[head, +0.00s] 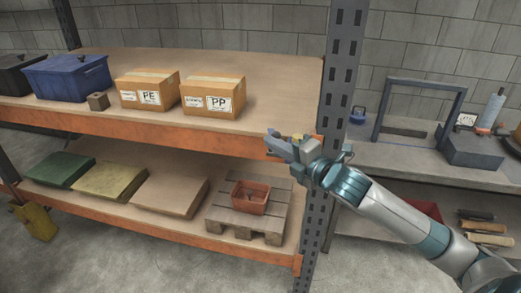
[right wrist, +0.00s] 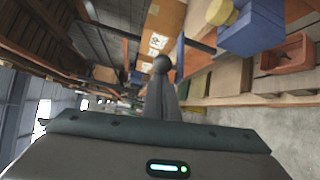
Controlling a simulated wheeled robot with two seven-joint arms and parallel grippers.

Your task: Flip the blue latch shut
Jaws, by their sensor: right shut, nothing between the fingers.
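In the right wrist view a blue block (right wrist: 252,36) with a yellow round piece (right wrist: 222,11) shows at the upper right. A narrow blue bar (right wrist: 180,58) stands to its left. I cannot tell for sure which blue part is the latch, or its position. In the head view my right gripper (head: 272,142) is at the shelf's front beam, beside the grey upright, and covers what is behind it. In the right wrist view its fingers (right wrist: 162,75) are shut and empty, left of the blue block; contact is unclear. My left gripper is not in view.
The orange shelf beam (head: 180,132) and perforated grey upright (head: 342,65) flank my right gripper. Boxes marked PE (head: 146,92) and PP (head: 212,96) and a blue lidded box (head: 68,78) stand on the upper shelf. A red bin (head: 250,197) sits on a pallet below.

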